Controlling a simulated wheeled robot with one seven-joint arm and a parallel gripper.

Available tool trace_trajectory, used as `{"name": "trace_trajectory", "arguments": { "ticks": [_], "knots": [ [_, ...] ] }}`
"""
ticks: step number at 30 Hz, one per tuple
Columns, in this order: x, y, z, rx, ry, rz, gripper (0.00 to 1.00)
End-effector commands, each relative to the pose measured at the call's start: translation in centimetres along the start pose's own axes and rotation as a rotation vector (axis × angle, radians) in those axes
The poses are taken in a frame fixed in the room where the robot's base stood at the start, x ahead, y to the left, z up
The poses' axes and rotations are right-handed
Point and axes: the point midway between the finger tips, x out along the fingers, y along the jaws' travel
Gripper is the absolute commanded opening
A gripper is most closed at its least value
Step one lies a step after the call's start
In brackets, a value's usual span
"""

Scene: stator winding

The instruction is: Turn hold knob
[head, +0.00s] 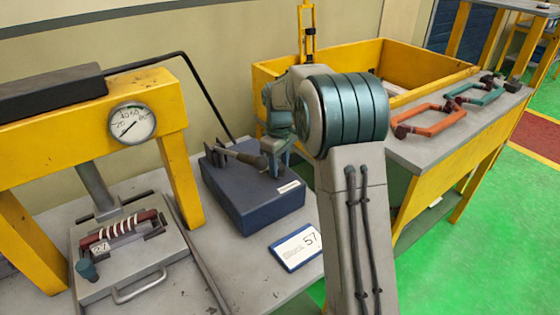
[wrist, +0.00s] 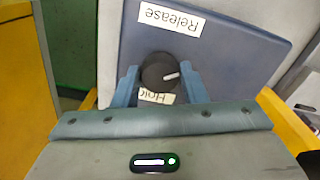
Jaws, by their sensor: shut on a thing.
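The hold knob (wrist: 158,72) is round and black with a white pointer line. In the wrist view the line points to the right, between a "Release" label (wrist: 170,18) above and a partly hidden "Hold" label (wrist: 157,97) below. My gripper (wrist: 158,84) is shut on the knob, with one blue finger on each side of it. The knob sits on a dark blue box (head: 258,208) on the grey table. In the head view my gripper (head: 277,158) is at the back right part of the box top, and I cannot make out the knob there.
A yellow press with a dial gauge (head: 132,122) stands at the left, over a wound coil piece (head: 118,228) on a plate. Orange (head: 430,120) and green (head: 478,92) handled parts lie at right.

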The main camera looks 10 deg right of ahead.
Motion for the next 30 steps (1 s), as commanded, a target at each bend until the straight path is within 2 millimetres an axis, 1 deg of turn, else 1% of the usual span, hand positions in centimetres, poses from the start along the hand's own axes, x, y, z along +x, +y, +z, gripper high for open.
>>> {"name": "trace_trajectory", "arguments": {
  "ticks": [1,30],
  "knots": [
    [-0.27,0.08,-0.1,0.045,0.004,0.004,0.16],
    [-0.31,-0.1,-0.27,0.965,0.008,0.003,0.16]
  ]
}}
